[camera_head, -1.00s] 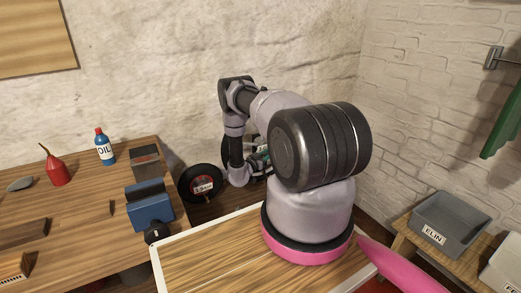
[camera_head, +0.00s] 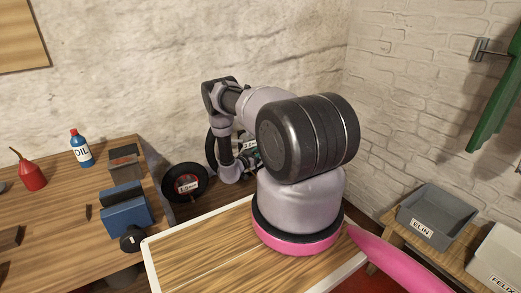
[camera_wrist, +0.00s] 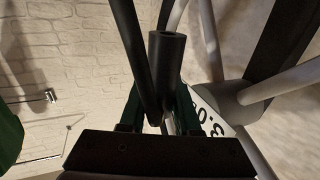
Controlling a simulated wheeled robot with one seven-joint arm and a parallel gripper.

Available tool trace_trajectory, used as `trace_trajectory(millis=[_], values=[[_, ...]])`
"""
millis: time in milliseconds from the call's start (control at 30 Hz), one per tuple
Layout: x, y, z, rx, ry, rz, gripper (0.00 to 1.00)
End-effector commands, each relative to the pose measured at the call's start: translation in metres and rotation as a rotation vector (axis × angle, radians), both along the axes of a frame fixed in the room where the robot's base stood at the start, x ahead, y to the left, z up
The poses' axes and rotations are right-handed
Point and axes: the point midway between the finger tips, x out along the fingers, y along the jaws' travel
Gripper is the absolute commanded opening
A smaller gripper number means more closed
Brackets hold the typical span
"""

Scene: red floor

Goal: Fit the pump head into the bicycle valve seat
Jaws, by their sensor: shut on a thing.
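My gripper (camera_wrist: 160,92), with green fingers, is shut on a black cylindrical piece, which I take as the pump head (camera_wrist: 166,62), in the wrist view. A dark tube or bar (camera_wrist: 129,50) runs down just left of it. A pale thin rod shows below the cylinder between the fingers. Pale spokes or tubes (camera_wrist: 275,85) and a numbered white plate (camera_wrist: 205,115) lie to the right. I cannot make out the valve seat or any contact with it. In the head view my arm mostly hides the gripper; part of a dark ring (camera_head: 210,148) shows behind the arm.
A black disc with a red and white label (camera_head: 185,182) stands beyond the bench. The left bench holds a blue vice (camera_head: 126,212), an oil bottle (camera_head: 81,149) and a red oil can (camera_head: 30,172). Grey bins (camera_head: 437,213) stand at right.

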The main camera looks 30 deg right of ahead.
Motion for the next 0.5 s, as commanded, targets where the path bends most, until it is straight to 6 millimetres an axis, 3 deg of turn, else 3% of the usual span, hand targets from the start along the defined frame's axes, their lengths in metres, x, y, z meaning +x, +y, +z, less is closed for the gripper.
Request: trace_trajectory(millis=[500], values=[[0.0,0.0,-0.043,0.0,0.0,0.001,0.0]])
